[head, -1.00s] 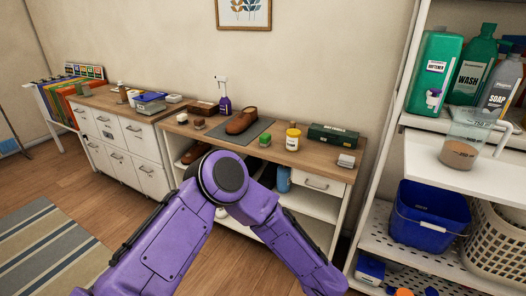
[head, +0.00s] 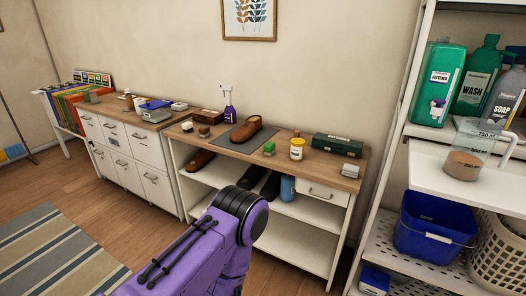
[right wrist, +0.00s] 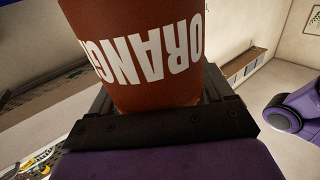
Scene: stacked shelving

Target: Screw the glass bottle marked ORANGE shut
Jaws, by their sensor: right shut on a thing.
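The bottle marked ORANGE (right wrist: 140,45) fills the upper middle of the right wrist view. It has a reddish-brown surface with white letters that appear upside down. My right gripper (right wrist: 160,104) is shut on it, with a dark finger on each side. The bottle's far end is cut off by the frame edge, and I see no cap. Neither the bottle nor my grippers show in the head view. Only a purple arm link of mine is there. My left gripper is out of view.
A wooden-topped shelf unit (head: 330,172) holds a brown shoe (head: 246,132), a spray bottle (head: 228,104) and a green box (head: 337,147). On the right, white shelving (head: 430,174) carries detergent bottles, a measuring jug (head: 466,150) and a blue bucket (head: 430,236). Floor at the left is open.

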